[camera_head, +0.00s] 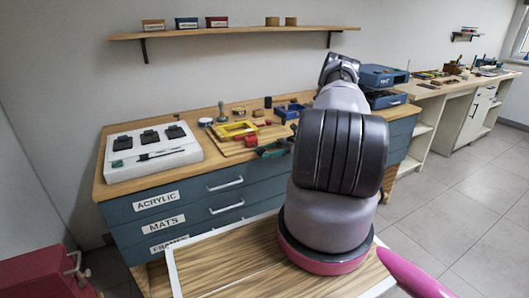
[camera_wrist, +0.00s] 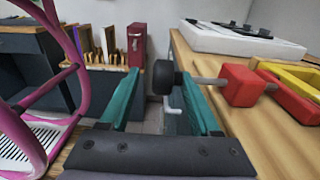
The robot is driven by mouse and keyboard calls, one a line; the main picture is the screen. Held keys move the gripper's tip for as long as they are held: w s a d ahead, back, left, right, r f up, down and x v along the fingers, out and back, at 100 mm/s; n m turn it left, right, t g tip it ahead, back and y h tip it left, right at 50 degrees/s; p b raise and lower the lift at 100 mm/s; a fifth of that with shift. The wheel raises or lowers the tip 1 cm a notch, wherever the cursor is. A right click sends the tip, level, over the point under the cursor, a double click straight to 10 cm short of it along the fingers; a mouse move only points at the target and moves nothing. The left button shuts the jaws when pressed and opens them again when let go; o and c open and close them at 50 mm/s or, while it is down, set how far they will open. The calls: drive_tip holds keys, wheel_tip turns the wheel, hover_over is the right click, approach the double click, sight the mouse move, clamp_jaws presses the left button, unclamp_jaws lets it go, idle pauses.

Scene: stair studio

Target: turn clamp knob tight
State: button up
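Gaps show between knob and fingers, though depth is hard to judge. In the head view my gripper (camera_head: 273,149) is at the workbench's front edge, near the small red clamp block (camera_head: 250,140). The knob cannot be made out there. A yellow frame (camera_head: 237,130) lies on a wooden board beside the clamp.
The workbench (camera_head: 120,181) carries a white tray (camera_head: 190,157) with black items at left, and blue parts (camera_head: 290,110) behind my gripper. Drawers with handles (camera_head: 226,184) lie below its front edge. A wall shelf (camera_head: 230,32) hangs above. Grey floor (camera_head: 450,200) is open at right.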

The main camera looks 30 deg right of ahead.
drive_tip(key=shift+w+r, duration=0.1)
drive_tip(key=shift+r, duration=0.05)
drive_tip(key=shift+d, duration=0.25)
drive_tip(key=d, duration=1)
drive_tip(key=shift+w+d+r, duration=0.15)
drive_tip(key=shift+w+d, duration=0.05)
